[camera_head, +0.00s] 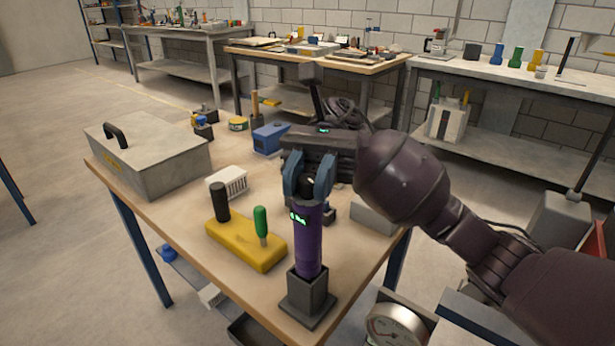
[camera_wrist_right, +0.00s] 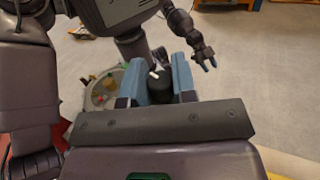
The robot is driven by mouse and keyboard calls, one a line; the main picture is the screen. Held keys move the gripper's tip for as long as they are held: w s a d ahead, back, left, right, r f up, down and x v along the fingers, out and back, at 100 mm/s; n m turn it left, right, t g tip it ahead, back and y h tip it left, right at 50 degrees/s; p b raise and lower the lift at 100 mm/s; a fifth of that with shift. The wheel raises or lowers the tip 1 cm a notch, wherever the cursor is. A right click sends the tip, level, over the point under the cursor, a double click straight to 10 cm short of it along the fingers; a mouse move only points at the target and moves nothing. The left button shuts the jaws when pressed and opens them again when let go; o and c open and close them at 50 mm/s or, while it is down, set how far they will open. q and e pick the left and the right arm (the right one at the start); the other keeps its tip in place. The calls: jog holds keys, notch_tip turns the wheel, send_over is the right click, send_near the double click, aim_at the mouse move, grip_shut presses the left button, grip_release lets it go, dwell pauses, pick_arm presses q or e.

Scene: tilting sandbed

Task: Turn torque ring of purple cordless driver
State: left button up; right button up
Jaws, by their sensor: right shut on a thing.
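The purple cordless driver (camera_head: 307,245) stands upright in a square grey holder (camera_head: 308,299) at the near corner of the table, a small green display on its upper body. My right gripper (camera_head: 309,184) is above it, its blue fingers shut around the dark top end where the torque ring would be. The fingers mostly hide that end. In the right wrist view, the driver's black top (camera_wrist_right: 158,88) with a pale tip shows between the blue fingers.
A yellow block (camera_head: 245,245) with a black and a green handle stands close left of the driver. A grey toolbox (camera_head: 150,158), white ribbed block (camera_head: 228,182) and blue object (camera_head: 270,138) are further back. A round gauge (camera_head: 397,325) is at the lower right.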

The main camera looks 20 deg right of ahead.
jog(key=o, duration=0.9)
jog(key=v, duration=0.7)
jog(key=shift+w+b, duration=0.2)
jog(key=shift+b, duration=0.15)
jog(key=shift+d+r, duration=0.1)
jog(key=shift+d, duration=0.05)
